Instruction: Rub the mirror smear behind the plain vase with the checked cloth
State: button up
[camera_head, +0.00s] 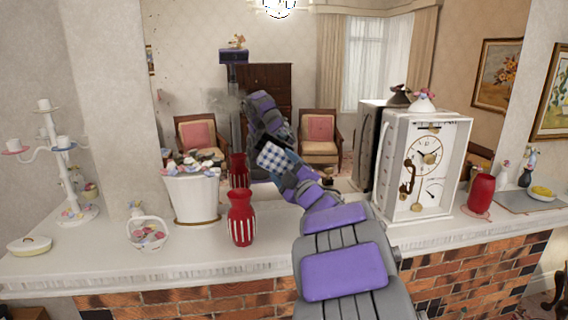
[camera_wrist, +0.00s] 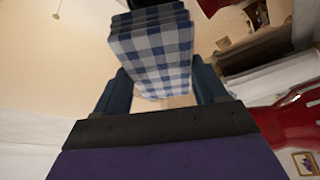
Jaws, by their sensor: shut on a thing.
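My gripper (camera_head: 280,165) is shut on the blue-and-white checked cloth (camera_head: 271,157), held above the mantel before the mirror (camera_head: 290,50). In the wrist view the cloth (camera_wrist: 155,55) sits between the fingers of my gripper (camera_wrist: 160,88). I cannot tell whether it touches the glass. A plain red vase (camera_head: 480,193) stands at the right, beyond the clock; I make out no smear behind it. A red vase with white stripes (camera_head: 241,220) stands left of my gripper. A greyish smear (camera_head: 222,103) and brown specks (camera_head: 161,97) show on the mirror's left part.
A white clock (camera_head: 425,165) stands close to the right of my arm. A white flower pot (camera_head: 193,198), a small basket (camera_head: 148,232), a candelabrum (camera_head: 62,165) and a lidded dish (camera_head: 30,246) stand left on the mantel (camera_head: 200,262). A yellow dish (camera_head: 541,193) lies far right.

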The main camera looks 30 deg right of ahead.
jog(key=shift+s+a, duration=0.1)
jog(key=shift+s, duration=0.35)
jog(key=shift+s+a, duration=0.25)
jog(key=shift+s, duration=0.5)
jog(key=shift+s+a, duration=0.2)
jog(key=shift+s, duration=0.55)
